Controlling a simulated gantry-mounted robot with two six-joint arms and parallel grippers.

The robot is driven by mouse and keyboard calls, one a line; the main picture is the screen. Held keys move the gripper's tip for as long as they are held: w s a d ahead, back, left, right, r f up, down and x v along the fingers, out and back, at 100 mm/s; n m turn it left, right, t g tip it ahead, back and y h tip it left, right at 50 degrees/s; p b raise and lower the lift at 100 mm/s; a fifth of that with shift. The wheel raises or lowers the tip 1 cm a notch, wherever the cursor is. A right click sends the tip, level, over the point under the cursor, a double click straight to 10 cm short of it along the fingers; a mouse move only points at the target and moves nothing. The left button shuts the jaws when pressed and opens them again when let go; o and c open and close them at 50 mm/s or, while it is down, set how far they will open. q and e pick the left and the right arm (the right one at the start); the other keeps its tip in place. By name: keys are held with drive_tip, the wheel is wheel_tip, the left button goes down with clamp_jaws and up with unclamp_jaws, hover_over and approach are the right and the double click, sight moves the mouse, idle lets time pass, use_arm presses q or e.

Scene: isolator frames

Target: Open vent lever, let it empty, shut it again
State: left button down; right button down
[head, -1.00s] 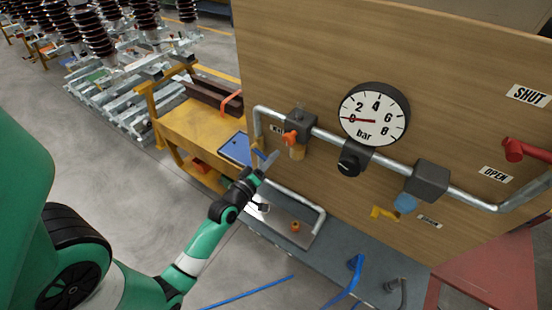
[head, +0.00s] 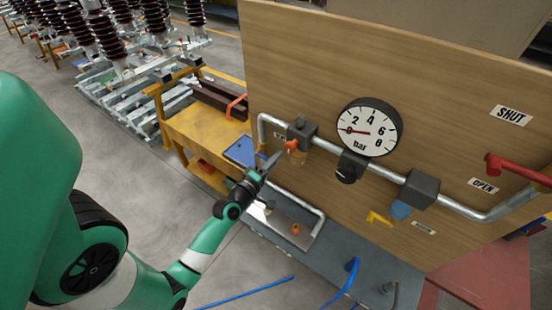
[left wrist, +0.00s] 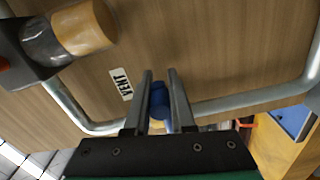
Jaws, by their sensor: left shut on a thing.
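The blue vent lever (left wrist: 158,101) shows between my left fingers in the left wrist view, beside the VENT label (left wrist: 121,84). My left gripper (head: 272,161) is at the left end of the pipework in the head view, and it also shows in the left wrist view (left wrist: 160,80). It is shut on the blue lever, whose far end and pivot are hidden. The round gauge (head: 367,130) has its red needle pointing left, near 0 bar. My right gripper is in neither current view.
A dark block with an orange-red knob and amber bowl (head: 299,157) stands close to the right of my gripper. A yellow lever (head: 378,218) and a red lever (head: 517,170) between SHUT and OPEN labels sit further right. A yellow cart (head: 205,133) stands left of the panel.

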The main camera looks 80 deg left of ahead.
use_arm(q)
drive_tip(key=shift+r, duration=0.25)
drive_tip(key=c, duration=0.8)
unclamp_jaws()
drive_tip(key=shift+f, duration=0.1)
drive_tip(key=shift+o, duration=0.2)
drive_tip(key=shift+f, duration=0.1)
drive_tip(key=b+v, duration=0.4)
drive_tip(key=v, duration=0.7)
drive_tip(key=shift+s+d, duration=0.2)
drive_tip(key=shift+d, duration=0.05)
